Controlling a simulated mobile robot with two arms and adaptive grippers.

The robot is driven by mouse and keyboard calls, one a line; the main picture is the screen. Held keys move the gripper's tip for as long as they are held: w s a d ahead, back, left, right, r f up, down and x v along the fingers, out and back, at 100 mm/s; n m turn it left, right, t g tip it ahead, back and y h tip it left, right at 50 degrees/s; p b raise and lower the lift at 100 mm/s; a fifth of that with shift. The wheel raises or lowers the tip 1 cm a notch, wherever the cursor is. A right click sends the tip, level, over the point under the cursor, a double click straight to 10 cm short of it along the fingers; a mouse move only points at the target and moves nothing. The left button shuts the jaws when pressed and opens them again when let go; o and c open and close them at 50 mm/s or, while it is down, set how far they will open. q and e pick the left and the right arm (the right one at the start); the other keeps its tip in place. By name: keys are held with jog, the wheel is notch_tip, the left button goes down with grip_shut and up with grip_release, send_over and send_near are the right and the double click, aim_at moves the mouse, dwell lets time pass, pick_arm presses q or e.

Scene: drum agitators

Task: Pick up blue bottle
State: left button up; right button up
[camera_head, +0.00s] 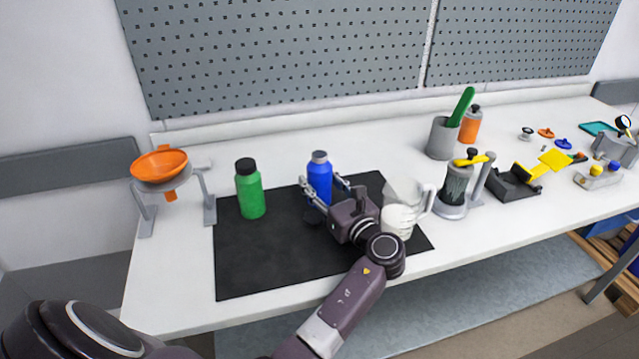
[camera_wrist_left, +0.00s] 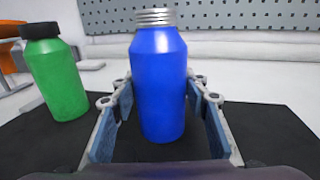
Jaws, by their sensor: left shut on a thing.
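The blue bottle (camera_head: 320,177) with a grey cap stands upright over the black mat (camera_head: 260,265). It also shows in the middle of the left wrist view (camera_wrist_left: 160,85). My left gripper (camera_head: 326,190) has one finger on each side of the bottle and is shut on it; the fingers show left and right of it in the left wrist view. Its base is partly hidden by the gripper in the head view, and I cannot tell whether it touches the mat. My right gripper is not in view.
A green bottle (camera_head: 250,190) stands on the mat to the left. An orange funnel (camera_head: 160,165) sits on a grey stand farther left. A clear jug (camera_head: 402,208) stands close on the right, beside a yellow-handled device (camera_head: 456,186). The front left of the mat is clear.

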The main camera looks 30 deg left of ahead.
pick_arm(q)
jog(key=c, duration=0.3)
jog(key=shift+c, duration=0.2)
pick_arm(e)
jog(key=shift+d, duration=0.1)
pick_arm(q)
jog(key=shift+r, duration=0.15)
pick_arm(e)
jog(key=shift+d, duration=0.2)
pick_arm(q)
jog(key=shift+r, duration=0.1)
